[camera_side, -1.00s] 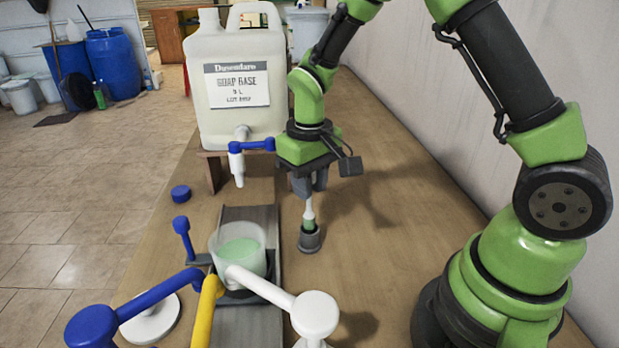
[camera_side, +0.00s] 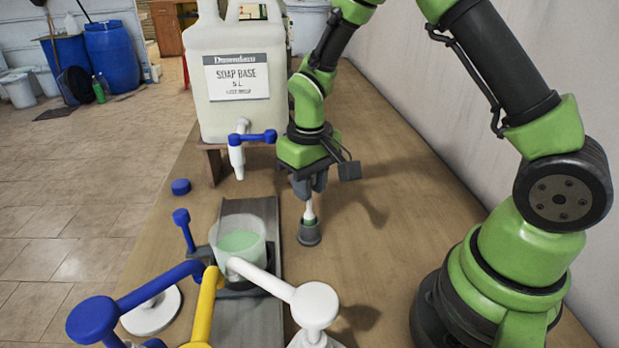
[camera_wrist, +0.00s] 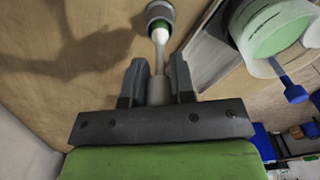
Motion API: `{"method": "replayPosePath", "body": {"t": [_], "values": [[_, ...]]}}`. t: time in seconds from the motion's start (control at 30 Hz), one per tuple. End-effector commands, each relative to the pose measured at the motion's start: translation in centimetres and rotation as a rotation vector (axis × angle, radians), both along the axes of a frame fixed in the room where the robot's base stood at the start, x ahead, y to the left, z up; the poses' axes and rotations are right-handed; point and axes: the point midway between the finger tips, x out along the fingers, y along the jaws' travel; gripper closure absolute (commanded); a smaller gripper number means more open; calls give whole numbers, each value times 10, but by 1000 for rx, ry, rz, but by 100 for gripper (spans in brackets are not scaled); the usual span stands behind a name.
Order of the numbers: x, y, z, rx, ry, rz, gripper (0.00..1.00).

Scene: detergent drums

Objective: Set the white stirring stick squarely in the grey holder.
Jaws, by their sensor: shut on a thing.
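The white stirring stick (camera_side: 309,212) stands nearly upright under my gripper (camera_side: 309,192), which is shut on its upper part. In the wrist view the stick (camera_wrist: 160,52) runs from between the jaws (camera_wrist: 159,84) to the grey holder, with a green patch near its lower end. The grey holder (camera_side: 309,236) is a short cup on the table, directly below my gripper. It also shows at the top of the wrist view (camera_wrist: 169,10). The stick's lower end is at or inside the holder's mouth; how deep it sits is hidden.
A beaker of green liquid (camera_side: 226,262) stands on a dark track (camera_side: 245,325) left of the holder. Blue (camera_side: 92,318), yellow (camera_side: 207,300) and white (camera_side: 315,306) pump heads rise in front. A soap base jug (camera_side: 215,110) stands behind. The table right of the holder is clear.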

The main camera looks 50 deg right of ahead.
Motion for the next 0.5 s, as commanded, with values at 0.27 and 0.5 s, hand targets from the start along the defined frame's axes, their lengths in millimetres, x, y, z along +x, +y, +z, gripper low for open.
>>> {"method": "replayPosePath", "body": {"t": [0.27, 0.5], "values": [[0, 0, -10, 0, 2, -2, 100], [0, 0, -17, 0, 1, -2, 100]]}}
